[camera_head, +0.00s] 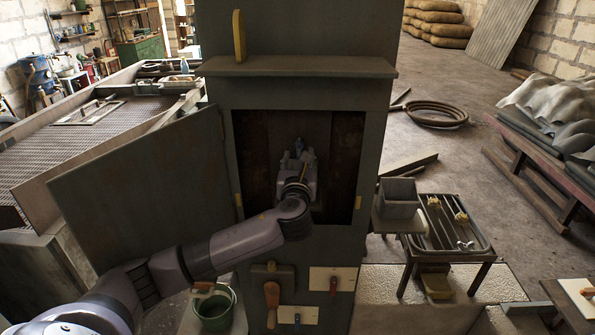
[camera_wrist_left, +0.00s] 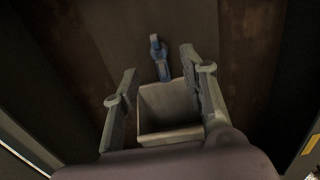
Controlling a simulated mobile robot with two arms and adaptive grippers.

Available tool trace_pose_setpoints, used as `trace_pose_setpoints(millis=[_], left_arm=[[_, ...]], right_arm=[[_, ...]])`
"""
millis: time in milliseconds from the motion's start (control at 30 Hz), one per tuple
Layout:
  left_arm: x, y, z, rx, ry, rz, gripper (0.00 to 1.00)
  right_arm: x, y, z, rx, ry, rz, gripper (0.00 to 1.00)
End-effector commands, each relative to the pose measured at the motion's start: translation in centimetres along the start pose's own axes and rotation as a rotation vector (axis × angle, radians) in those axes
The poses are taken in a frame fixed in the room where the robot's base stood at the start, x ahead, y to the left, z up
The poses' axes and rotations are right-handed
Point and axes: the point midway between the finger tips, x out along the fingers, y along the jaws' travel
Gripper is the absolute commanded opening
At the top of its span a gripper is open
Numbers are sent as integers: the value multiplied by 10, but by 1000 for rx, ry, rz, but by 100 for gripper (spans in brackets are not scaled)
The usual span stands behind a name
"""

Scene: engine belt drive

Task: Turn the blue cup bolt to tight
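A small blue fitting (camera_wrist_left: 160,58), which looks like the blue cup bolt, is on the dark back wall inside the cabinet in the left wrist view. It hangs roughly upright above a grey open-topped box (camera_wrist_left: 150,100). My left gripper (camera_head: 297,158) reaches into the open cabinet in the head view. In the left wrist view my left gripper (camera_wrist_left: 160,85) has its two fingers spread apart, with the box showing between them and the blue fitting beyond their tips. I cannot tell whether a finger touches the box. My right gripper is not in view.
The cabinet's door (camera_head: 145,190) stands open to the left, and a shelf (camera_head: 300,66) juts out above the opening. Below are a green bucket (camera_head: 213,310), an orange handle (camera_head: 272,303) and small switch plates (camera_head: 332,279). A grey bin (camera_head: 398,198) and a tray table (camera_head: 485,245) stand right.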

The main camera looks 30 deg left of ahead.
Motion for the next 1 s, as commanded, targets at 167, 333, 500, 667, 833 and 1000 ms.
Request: trace_pose_setpoints(millis=[167,333,500,667,833,1000], left_arm=[[-38,0,0,1,1,-2,40],[-60,0,0,1,1,-1,40],[-67,0,0,1,0,1,40],[-67,1,0,1,0,1,40],[-67,0,0,1,0,1,40],[-67,0,0,1,0,1,40]], right_arm=[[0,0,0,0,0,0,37],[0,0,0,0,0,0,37],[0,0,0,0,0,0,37],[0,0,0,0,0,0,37],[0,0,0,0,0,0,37],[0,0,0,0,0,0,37]])
